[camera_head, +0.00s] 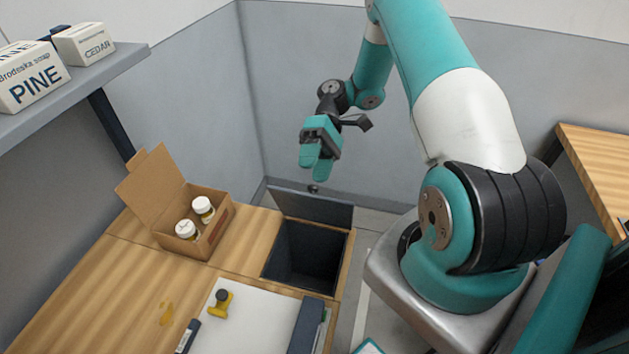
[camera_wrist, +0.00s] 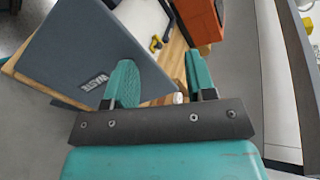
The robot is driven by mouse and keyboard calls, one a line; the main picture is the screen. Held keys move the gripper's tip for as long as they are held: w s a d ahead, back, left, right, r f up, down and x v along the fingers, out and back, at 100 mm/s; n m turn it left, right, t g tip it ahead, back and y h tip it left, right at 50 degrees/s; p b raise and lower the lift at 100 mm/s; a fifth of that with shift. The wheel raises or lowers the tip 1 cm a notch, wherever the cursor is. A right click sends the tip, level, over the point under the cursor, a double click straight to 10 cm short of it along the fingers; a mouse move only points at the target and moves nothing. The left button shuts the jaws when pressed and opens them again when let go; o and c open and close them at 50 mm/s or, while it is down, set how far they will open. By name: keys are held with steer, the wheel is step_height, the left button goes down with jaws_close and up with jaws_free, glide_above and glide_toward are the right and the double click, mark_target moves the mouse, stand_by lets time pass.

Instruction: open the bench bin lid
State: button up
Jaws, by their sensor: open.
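The bench bin (camera_head: 303,254) is a dark, square well set into the wooden bench, and its inside is visible and looks empty. Its dark grey lid (camera_head: 312,208) stands raised at the far edge of the opening, with a small dark knob (camera_head: 313,189) at its top. In the wrist view the lid (camera_wrist: 85,50) is a tilted grey panel marked WASTE. My gripper (camera_head: 317,170) is open and points down just above the knob. In the wrist view the left finger of my gripper (camera_wrist: 162,78) overlaps the lid's edge; I cannot tell whether they touch.
A cardboard box (camera_head: 170,232) with two white-capped jars stands left of the bin. A white board (camera_head: 245,318) with a yellow stamp (camera_head: 221,303) lies in front. A dark binder (camera_head: 306,325) is beside it. A shelf (camera_head: 75,92) with soap boxes is upper left.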

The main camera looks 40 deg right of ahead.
step_height(320, 180, up, 15)
steer(key=p, duration=0.9)
